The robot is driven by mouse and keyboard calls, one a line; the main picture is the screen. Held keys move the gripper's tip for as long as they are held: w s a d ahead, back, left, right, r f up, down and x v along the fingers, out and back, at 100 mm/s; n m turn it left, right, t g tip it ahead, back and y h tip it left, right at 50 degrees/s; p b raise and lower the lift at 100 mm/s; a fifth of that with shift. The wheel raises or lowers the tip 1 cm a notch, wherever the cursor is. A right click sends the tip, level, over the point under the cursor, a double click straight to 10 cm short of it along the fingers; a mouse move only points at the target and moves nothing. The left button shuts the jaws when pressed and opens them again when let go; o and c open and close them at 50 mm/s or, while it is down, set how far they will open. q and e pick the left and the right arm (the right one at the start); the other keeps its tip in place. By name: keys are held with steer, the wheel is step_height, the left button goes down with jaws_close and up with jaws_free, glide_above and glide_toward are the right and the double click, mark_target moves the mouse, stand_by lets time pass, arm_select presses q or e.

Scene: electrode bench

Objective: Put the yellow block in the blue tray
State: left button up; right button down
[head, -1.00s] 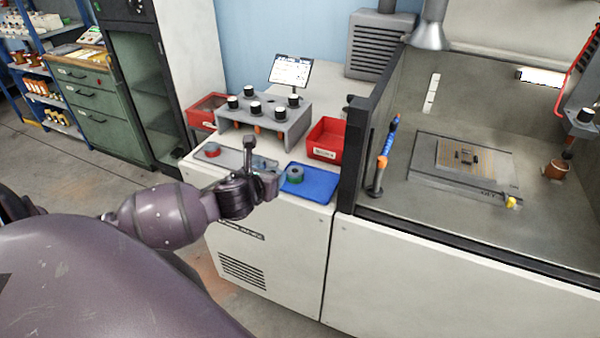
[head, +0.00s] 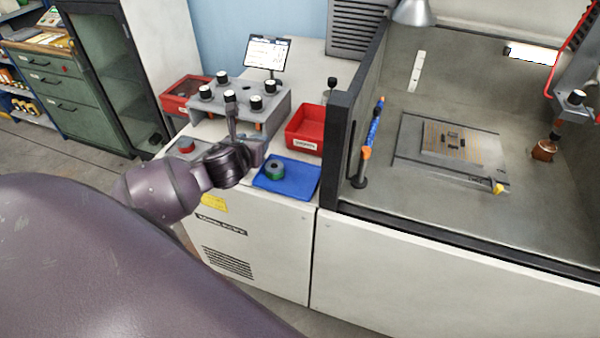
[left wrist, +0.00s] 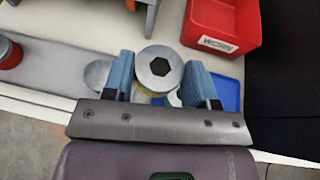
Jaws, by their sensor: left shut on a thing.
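My left gripper (left wrist: 160,85) is shut on a round piece with a silver top and a dark hexagonal socket. A yellow rim shows under that top, so I take it as the yellow block (left wrist: 158,68). In the head view my left gripper (head: 256,152) hangs just left of and behind the blue tray, and the held piece is hardly visible. The blue tray (head: 305,182) lies flat on the white bench top, with a green round piece (head: 275,168) in its left half. In the wrist view only part of the tray (left wrist: 228,94) shows, beyond the right finger.
A grey strip with a red round piece (head: 186,146) lies left of the gripper. Behind are a grey rack (head: 235,110) with black knobs and a red bin (head: 305,132). The machine enclosure's dark post (head: 337,140) stands right of the tray. The tray's right half is clear.

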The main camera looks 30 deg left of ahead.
arm_select(q)
steer(key=p, duration=0.1)
glide_above(302, 185)
steer(key=shift+a+f, duration=0.25)
steer(key=shift+f, duration=0.8)
steer(key=shift+s+a+f, duration=0.1)
steer(key=shift+f, duration=0.4)
step_height(302, 185, down, 3)
steer(key=shift+r, duration=0.1)
steer(key=shift+d+f, duration=0.25)
steer(key=shift+f, duration=0.25)
steer(key=o, duration=1.2)
steer(key=shift+f, duration=0.15)
